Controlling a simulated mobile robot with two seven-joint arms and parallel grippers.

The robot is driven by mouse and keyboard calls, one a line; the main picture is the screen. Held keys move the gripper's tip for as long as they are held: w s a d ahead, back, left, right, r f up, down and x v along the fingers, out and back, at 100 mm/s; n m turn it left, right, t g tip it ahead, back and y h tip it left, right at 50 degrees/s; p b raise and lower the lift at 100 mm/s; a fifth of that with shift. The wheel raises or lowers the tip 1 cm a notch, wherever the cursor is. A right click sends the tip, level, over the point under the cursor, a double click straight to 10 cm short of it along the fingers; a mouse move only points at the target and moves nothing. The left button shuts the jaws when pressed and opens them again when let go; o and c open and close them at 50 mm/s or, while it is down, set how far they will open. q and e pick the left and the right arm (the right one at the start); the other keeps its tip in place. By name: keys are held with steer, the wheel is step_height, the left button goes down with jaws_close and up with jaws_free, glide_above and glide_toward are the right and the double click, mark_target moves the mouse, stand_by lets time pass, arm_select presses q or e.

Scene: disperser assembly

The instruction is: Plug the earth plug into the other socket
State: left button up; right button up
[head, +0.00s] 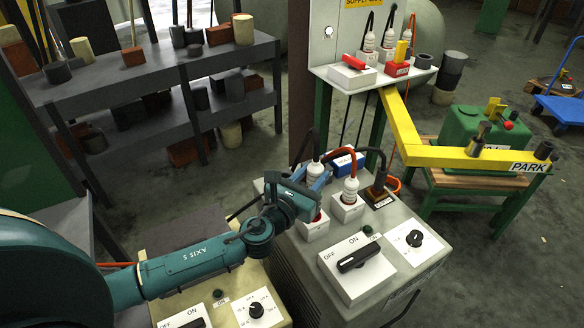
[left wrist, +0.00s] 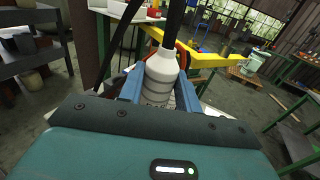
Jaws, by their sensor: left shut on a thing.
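My left gripper (head: 318,182) is shut on a white ringed plug (head: 313,170) with a black cable. The plug stands upright between the blue fingers in the left wrist view (left wrist: 161,80). Just below the gripper is a white socket block (head: 314,232) with a red part on top; the gripper hides whether the plug touches it. To the right, a white plug (head: 350,189) with an orange-red cable stands in another white socket block (head: 347,212). A dark plug (head: 379,184) with a black cable stands beside it on a brown-and-black base. My right gripper is out of view.
The grey cabinet (head: 385,275) has an ON/OFF switch (head: 357,257) and a dial (head: 414,239) in front. A blue-and-white block (head: 347,160) sits behind the plugs. A yellow PARK arm (head: 440,155) and a shelf with more plugs (head: 369,42) stand behind.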

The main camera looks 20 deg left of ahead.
arm_select(q)
steer(key=shift+s+d+r, duration=0.15)
steer(key=shift+s, duration=0.05)
